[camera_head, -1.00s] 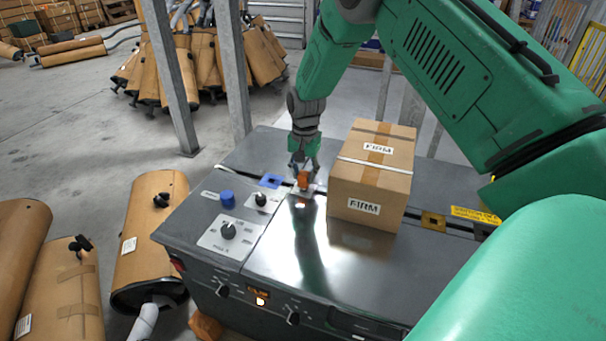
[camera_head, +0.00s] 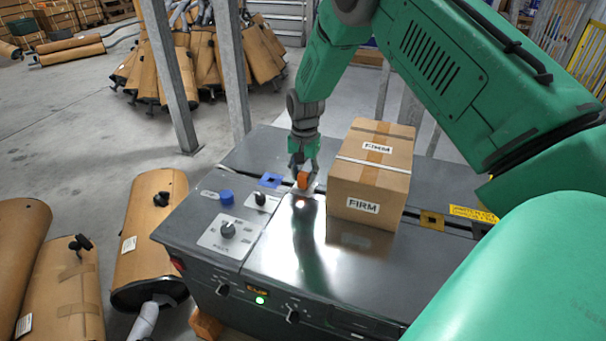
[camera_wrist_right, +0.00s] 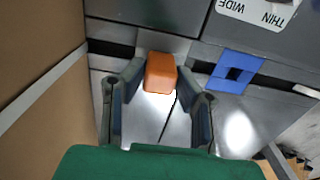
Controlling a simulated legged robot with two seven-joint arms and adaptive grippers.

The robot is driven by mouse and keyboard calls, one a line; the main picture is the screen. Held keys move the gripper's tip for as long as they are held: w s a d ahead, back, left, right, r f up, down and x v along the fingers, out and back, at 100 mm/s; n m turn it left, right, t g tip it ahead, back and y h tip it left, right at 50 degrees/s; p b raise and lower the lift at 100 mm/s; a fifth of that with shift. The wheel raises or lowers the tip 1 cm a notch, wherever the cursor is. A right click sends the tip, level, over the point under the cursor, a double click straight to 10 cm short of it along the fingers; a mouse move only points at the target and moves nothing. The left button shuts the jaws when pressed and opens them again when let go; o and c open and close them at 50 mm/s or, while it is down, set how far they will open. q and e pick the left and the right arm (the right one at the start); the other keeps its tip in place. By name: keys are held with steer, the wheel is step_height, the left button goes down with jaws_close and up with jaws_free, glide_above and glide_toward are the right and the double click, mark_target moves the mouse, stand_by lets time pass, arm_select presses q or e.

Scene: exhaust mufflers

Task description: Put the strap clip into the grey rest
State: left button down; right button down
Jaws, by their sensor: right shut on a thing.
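The strap clip appears to be the small orange block (camera_head: 304,181), left of the carton on the grey machine top. In the right wrist view the orange block (camera_wrist_right: 160,72) sits between the two fingertips. My right gripper (camera_head: 303,172) points down and is shut on it. Whether the block touches the surface beneath is unclear. I cannot single out the grey rest. A blue square frame with a dark opening (camera_head: 270,181) lies just left of the gripper, and a yellow one (camera_head: 432,220) lies right of the carton. My left gripper is not in view.
A taped carton (camera_head: 371,175) stands close to the right of my gripper.

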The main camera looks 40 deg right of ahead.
steer(key=c, duration=1.2)
jaws_free()
steer(key=shift+o, duration=0.2)
steer(key=shift+r, duration=0.1)
steer(key=shift+w+r, duration=0.1)
steer(key=shift+r, duration=0.25)
step_height(320, 180, up, 11)
steer(key=shift+d, duration=0.15)
